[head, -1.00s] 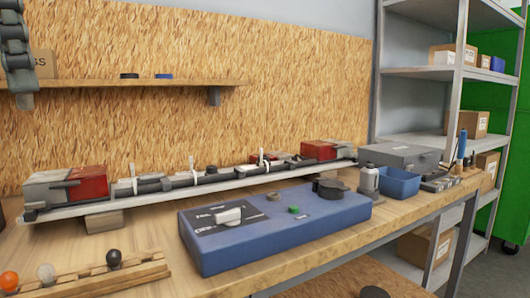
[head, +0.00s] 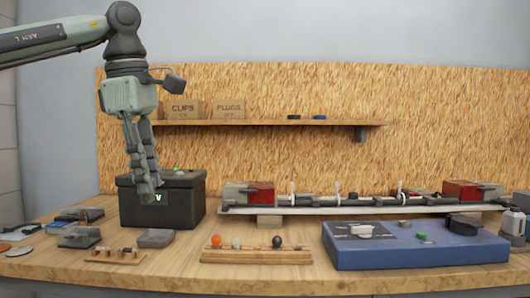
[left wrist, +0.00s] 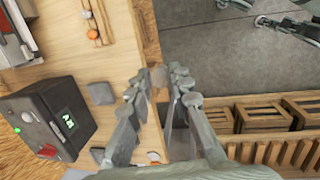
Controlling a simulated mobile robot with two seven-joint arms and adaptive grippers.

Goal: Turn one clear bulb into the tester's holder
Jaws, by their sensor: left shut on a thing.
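My left gripper (head: 148,195) hangs fingers down in front of a black box with a green display (head: 185,205). In the left wrist view its fingers (left wrist: 160,78) are closed on a small brownish, see-through thing, which looks like a clear bulb (left wrist: 159,76). A wooden rack (head: 255,256) holds an orange bulb (head: 216,241), a pale bulb (head: 236,243) and a dark bulb (head: 277,242). A blue box (head: 420,256) on the right has a white knob, a green button and a dark round part. I cannot tell which box is the tester. My right gripper is out of view.
A long bar with red-and-grey lamp units (head: 360,207) lies on wooden blocks at the back. A smaller wooden rack (head: 115,256), grey blocks and discs lie at the left front. A shelf with cartons (head: 230,109) is above. The tabletop between the racks and bar is clear.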

